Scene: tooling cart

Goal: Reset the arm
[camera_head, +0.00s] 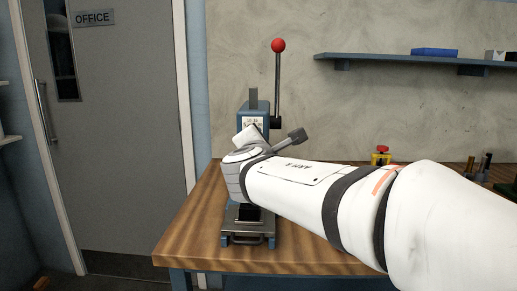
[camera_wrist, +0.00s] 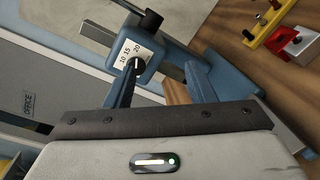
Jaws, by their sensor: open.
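My arm (camera_head: 320,190) reaches across the wooden bench in the head view, its wrist in front of a blue bench press. In the wrist view my gripper (camera_wrist: 160,85) shows two dark blue fingers standing apart, with nothing seen between them. The press (camera_head: 253,108) has a tall lever with a red knob (camera_head: 278,45), standing upright. Its dial (camera_wrist: 138,64) with numbers is just beyond the fingers in the wrist view. My wrist hides the middle of the press and my fingertips in the head view. A dark block (camera_head: 248,214) shows on the press base.
The bench (camera_head: 190,228) has bare wood left of the press. A yellow and red device (camera_head: 381,156) stands behind my arm; dark upright items (camera_head: 478,166) stand at the right. A wall shelf (camera_head: 400,59) holds a blue box (camera_head: 434,52). A grey office door (camera_head: 120,130) is at left.

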